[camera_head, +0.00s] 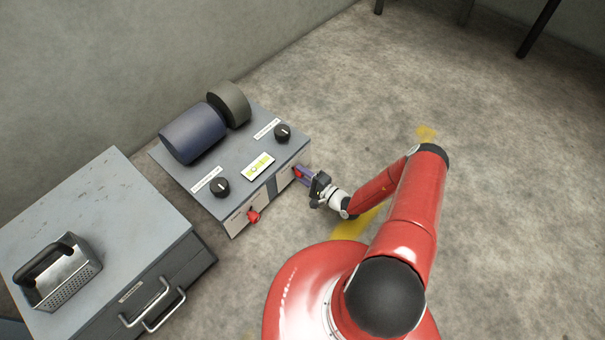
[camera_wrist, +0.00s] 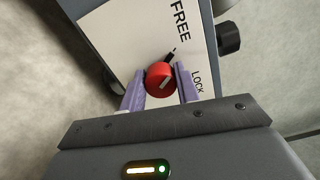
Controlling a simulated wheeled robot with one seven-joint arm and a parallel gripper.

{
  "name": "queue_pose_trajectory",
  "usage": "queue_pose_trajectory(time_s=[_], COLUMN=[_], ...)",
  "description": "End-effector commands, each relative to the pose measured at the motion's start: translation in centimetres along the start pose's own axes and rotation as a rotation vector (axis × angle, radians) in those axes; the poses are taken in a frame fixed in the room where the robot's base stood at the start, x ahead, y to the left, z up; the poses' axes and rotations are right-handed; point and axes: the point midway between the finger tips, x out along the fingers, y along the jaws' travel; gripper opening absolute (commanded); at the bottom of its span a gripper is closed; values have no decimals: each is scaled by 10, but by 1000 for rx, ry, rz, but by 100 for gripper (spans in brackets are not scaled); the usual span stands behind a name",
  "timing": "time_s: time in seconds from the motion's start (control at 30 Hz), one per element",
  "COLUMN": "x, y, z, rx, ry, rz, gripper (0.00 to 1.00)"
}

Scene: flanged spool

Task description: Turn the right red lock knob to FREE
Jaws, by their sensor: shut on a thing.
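The right red lock knob (camera_wrist: 158,75) is on a white plate (camera_wrist: 128,32) printed FREE and LOCK in the wrist view. My gripper (camera_wrist: 160,91) has its two purple fingers on either side of the knob, shut on it. The knob has a pale mark on its face, and a small black pointer shape shows just above it; I cannot tell surely which word it indicates. In the head view my gripper (camera_head: 303,175) is at the right part of the front face of the grey machine box (camera_head: 232,158), and the right knob (camera_head: 298,173) is partly hidden by it.
The left red knob (camera_head: 253,216) sits on the same front face. On the box top are two black knobs (camera_head: 220,187) (camera_head: 282,133), a lit display (camera_head: 258,166), a blue cylinder (camera_head: 192,133) and a dark cylinder (camera_head: 230,103).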

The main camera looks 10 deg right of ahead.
Motion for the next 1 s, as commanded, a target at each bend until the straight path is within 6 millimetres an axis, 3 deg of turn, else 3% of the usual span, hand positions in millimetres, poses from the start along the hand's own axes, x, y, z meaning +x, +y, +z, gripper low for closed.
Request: queue_pose_trajectory(time_s=[0.37, 0.4, 0.57, 0.87, 1.0], x=[-1, -1, -1, -2, -17], y=[1, 1, 1, 0, 0], z=[0, 0, 0, 0, 0], rx=[-6, -6, -5, -5, -4], ry=[-1, -1, -1, 0, 1], rz=[3, 3, 2, 1, 2], gripper=[9, 33, 53, 53, 53])
